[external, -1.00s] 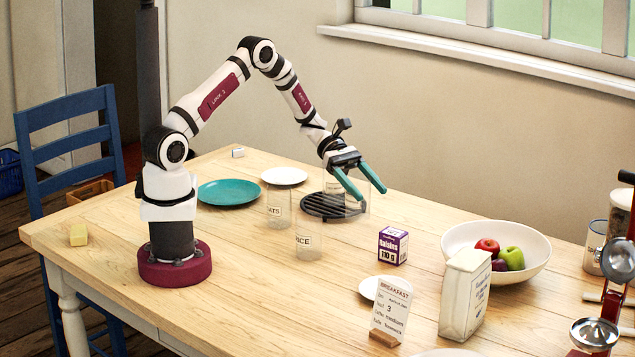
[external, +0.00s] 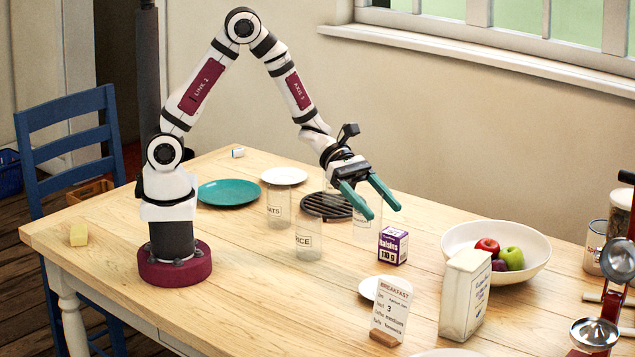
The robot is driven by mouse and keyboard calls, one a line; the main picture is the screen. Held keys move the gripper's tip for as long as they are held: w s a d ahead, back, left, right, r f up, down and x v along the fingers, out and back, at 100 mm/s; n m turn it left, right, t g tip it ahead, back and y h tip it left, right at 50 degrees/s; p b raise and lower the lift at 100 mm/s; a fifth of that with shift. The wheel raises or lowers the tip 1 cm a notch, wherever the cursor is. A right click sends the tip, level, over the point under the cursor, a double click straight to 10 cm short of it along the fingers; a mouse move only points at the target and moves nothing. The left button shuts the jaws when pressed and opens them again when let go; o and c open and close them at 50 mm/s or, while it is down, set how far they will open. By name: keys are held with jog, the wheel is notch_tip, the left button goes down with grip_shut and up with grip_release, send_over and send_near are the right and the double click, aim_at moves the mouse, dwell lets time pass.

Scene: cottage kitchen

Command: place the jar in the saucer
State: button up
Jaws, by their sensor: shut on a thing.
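My gripper (external: 371,200) has teal fingers, one on each side of a clear glass jar (external: 366,226), and is shut on it. The jar looks upright, in front of the right edge of the black trivet. I cannot tell whether its base touches the table. A small white saucer (external: 367,288) lies nearer the camera, partly hidden behind the breakfast card. The jar is apart from it, further back. Another small white dish (external: 284,176) lies at the back of the table.
Clear jars labelled OATS (external: 279,208) and RICE (external: 308,241) stand left of my gripper. A purple raisins box (external: 393,246) is close right of the held jar. A breakfast card (external: 391,311), a paper bag (external: 465,295) and a fruit bowl (external: 535,270) stand further right.

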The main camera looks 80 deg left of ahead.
jog(key=s+d, duration=0.5)
jog(key=d, duration=0.4)
jog(key=w+a+f, duration=0.2)
jog(key=w+f, duration=0.1)
jog(key=f, duration=0.1)
jog(key=w+a+f, duration=0.2)
jog(key=w+f, duration=0.1)
jog(key=f, duration=0.1)
jog(key=w+a+f, duration=0.3)
jog(key=shift+f, duration=0.4)
jog(key=shift+f, duration=0.1)
